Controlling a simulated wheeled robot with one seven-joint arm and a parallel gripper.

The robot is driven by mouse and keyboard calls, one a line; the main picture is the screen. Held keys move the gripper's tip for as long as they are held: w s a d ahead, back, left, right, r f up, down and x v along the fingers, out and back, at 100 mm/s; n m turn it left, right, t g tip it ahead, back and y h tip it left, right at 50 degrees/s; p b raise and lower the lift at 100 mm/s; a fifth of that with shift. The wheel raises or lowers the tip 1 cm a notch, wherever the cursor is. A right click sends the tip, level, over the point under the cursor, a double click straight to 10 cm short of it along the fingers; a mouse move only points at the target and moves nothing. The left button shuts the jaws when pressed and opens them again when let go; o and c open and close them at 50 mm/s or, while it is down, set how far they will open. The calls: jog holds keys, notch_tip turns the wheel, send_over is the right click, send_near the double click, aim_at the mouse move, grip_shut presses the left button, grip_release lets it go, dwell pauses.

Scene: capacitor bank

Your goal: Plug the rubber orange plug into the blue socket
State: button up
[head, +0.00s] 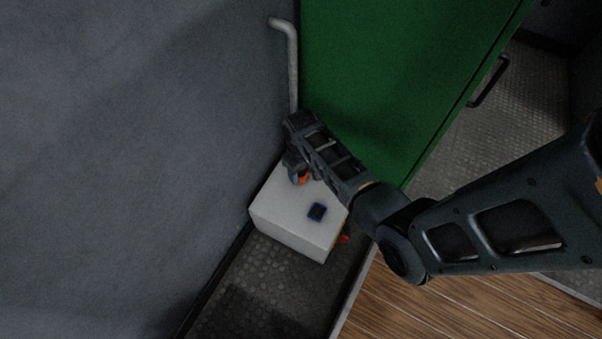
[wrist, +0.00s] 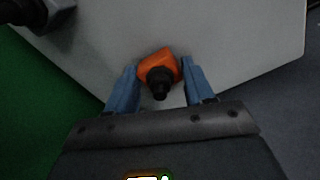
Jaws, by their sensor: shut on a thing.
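The orange plug (wrist: 157,68) with a black end is between the two blue fingers of my gripper (wrist: 160,82) in the wrist view. My gripper is shut on it. In the head view only a bit of the orange plug (head: 303,179) shows below my gripper (head: 299,172), over the far part of the white box. The blue socket (head: 317,212) is a small dark blue square on the box's top, to the right of and nearer than the plug. The wrist view does not show the socket. I cannot tell whether the plug touches the box.
The white box (head: 290,231) stands on dark textured flooring (head: 262,290) between a grey wall (head: 140,150) and a green cabinet (head: 390,70). A grey pipe (head: 291,60) runs down behind it. A small red part (head: 344,239) is at the box's right side. Wood flooring lies at the lower right.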

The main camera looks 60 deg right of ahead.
jog(key=shift+c, duration=1.2)
notch_tip(320, 180, up, 10)
jog(key=p, duration=0.5)
jog(key=shift+w, duration=0.1)
